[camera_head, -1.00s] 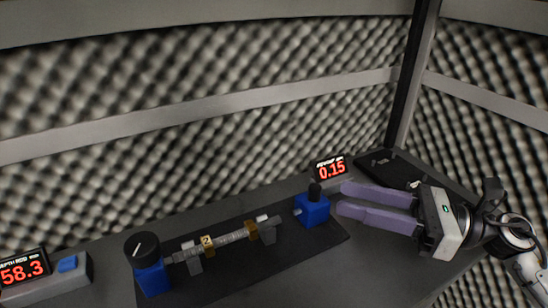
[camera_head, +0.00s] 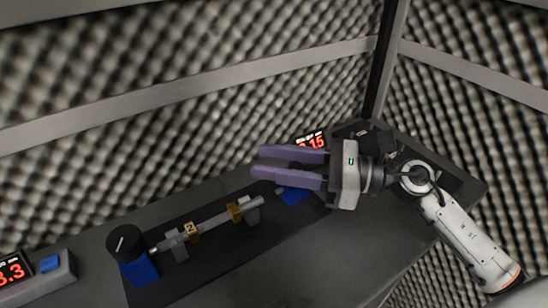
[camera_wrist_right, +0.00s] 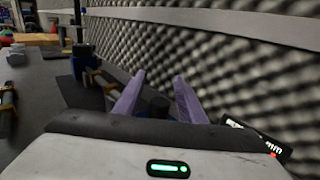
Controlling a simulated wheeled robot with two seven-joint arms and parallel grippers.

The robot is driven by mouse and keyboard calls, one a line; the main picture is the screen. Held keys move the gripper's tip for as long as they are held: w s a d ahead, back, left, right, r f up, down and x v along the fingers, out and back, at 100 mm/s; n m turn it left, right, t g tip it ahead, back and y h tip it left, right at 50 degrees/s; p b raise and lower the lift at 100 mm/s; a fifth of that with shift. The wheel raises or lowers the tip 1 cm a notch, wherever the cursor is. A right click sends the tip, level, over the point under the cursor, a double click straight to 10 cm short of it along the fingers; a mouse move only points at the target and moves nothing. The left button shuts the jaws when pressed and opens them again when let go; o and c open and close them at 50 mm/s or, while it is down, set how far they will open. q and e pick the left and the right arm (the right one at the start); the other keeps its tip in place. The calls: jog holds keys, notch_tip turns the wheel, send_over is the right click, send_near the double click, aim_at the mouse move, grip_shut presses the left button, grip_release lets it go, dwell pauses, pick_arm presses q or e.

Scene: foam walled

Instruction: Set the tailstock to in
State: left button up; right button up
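The tailstock is the blue block (camera_head: 293,194) at the right end of the black fixture plate (camera_head: 225,252). In the head view my right gripper (camera_head: 257,163) covers its top and its black knob. The gripper is open, its two purple fingers level, apart and pointing left above the block. In the right wrist view the black knob (camera_wrist_right: 159,103) shows between the open fingers (camera_wrist_right: 156,82), with no clear contact. A grey rod (camera_head: 215,222) with brass-coloured clips lies on supports between the tailstock and a second blue block with a black dial (camera_head: 138,268). My left gripper is out of view.
A red digital readout (camera_head: 312,141) stands behind the tailstock, partly covered by my gripper. Another readout box (camera_head: 45,275) is at the far left. Foam walls (camera_head: 200,110) rise behind the bench. The bench front (camera_head: 320,255) is clear.

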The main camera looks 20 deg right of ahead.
grip_shut()
jog(key=shift+s+a+p, duration=0.2)
jog(key=shift+a+p, duration=0.15)
jog(key=shift+a, duration=1)
grip_release()
jog(key=b+v, duration=0.2)
jog(key=v, duration=0.7)
jog(key=shift+d+f, duration=0.1)
jog(key=shift+d, duration=0.05)
jog(key=shift+s+d+b, duration=0.3)
jog(key=shift+s+d, duration=0.1)
